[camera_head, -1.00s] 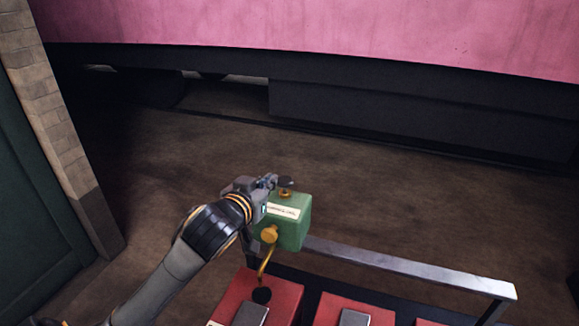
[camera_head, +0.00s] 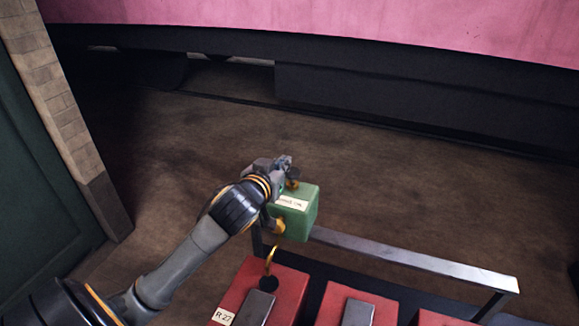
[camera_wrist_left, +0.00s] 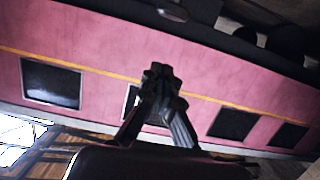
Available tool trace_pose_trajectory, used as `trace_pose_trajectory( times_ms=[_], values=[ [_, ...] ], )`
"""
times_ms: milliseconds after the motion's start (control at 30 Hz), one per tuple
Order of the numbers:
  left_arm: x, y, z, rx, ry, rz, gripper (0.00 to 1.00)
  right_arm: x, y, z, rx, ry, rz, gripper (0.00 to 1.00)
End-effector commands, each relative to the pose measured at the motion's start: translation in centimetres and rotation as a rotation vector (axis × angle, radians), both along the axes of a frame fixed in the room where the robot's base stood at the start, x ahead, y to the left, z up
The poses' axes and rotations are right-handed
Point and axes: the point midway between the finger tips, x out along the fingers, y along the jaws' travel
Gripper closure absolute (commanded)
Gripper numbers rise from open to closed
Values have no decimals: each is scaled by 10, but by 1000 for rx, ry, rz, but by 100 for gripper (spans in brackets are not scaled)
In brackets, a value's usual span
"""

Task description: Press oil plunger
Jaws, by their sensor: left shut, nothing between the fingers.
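A green oil box (camera_head: 305,222) with a pale label ending in what looks like "OIL" stands at the left end of a metal rail. A brass plunger (camera_head: 293,184) rises from its top; its dark cap is mostly hidden by my gripper. My left gripper (camera_head: 287,162) is at the plunger's top, with its fingers together. I cannot tell whether it touches the cap. In the left wrist view the closed fingers (camera_wrist_left: 160,82) point toward a pink carriage side, with nothing between them. The plunger does not show there. My right gripper is not in view.
A brass fitting (camera_head: 276,226) is on the box's front left, above a curved brass pipe (camera_head: 270,259). Red blocks (camera_head: 289,279) with grey plates lie below the metal rail (camera_head: 411,260). A brick pillar (camera_head: 65,116) stands left. The brown floor behind the box is clear.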

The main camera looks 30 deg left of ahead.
Motion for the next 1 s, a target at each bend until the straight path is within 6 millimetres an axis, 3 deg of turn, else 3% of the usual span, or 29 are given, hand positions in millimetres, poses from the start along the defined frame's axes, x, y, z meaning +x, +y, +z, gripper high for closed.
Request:
trace_pose_trajectory(
  times_ms=[267, 333, 500, 1000],
  values=[
    [46, 11, -9, 1, 0, 1, 100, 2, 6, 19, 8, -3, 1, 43],
    [44, 11, -25, -1, 7, 1, 100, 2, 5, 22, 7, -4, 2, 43],
    [44, 11, -44, 0, 2, 0, 100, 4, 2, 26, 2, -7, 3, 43],
    [44, 10, -54, -1, 0, -1, 100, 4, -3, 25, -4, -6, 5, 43]
  ],
)
